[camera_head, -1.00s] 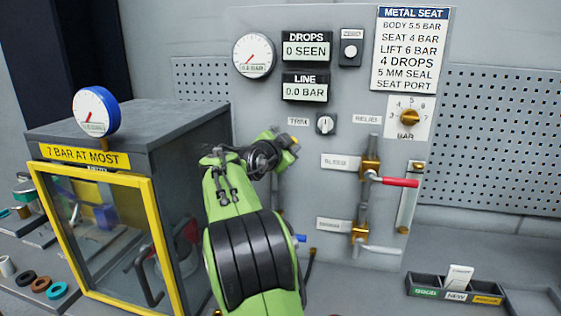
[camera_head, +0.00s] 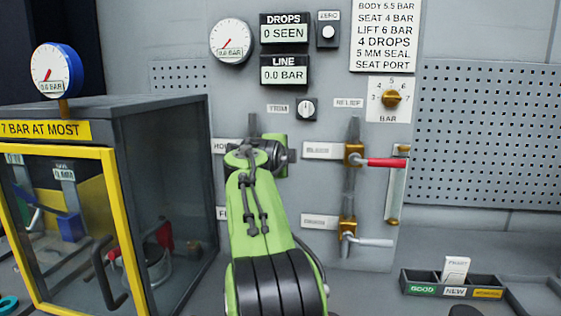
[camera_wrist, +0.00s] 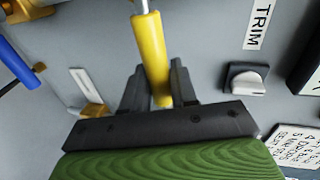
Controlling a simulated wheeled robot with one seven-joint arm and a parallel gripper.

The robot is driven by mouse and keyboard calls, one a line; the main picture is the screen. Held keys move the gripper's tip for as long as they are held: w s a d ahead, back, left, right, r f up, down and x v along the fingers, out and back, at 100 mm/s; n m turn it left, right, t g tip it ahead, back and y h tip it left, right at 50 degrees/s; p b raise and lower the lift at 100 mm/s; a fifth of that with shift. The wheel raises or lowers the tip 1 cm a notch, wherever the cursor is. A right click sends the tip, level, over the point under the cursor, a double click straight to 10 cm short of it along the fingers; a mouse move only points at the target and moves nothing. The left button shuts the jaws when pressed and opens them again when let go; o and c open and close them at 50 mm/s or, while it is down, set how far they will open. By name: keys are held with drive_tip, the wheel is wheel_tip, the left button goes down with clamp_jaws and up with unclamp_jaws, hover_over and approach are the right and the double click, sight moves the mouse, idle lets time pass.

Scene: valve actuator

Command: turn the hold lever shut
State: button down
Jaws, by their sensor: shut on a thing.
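The hold lever (camera_wrist: 150,50) shows in the wrist view as a yellow grip on a silver stem. My gripper (camera_wrist: 158,80) is shut on the lower part of this grip, with a dark finger on each side. The lever's valve body is not seen in the wrist view. In the head view my arm covers the lever and my fingertips. Only the start of the hold label (camera_head: 220,146) shows there, left of my wrist.
A blue lever (camera_wrist: 18,62) is at the wrist view's left, and the trim knob (camera_wrist: 246,78) at its right. A red lever (camera_head: 384,162) and a grey lever (camera_head: 372,242) stick out right of my arm. A yellow-framed cabinet (camera_head: 110,200) stands left.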

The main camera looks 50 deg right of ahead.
drive_tip(key=shift+f+m+b, duration=0.3)
drive_tip(key=shift+f+b, duration=0.05)
drive_tip(key=shift+f, duration=0.1)
drive_tip(key=shift+w, duration=0.1)
drive_tip(key=c, duration=1)
unclamp_jaws()
drive_tip(key=shift+c, duration=0.2)
drive_tip(key=v, duration=1.5)
drive_tip(key=shift+s+a, duration=0.25)
drive_tip(key=shift+s, duration=0.1)
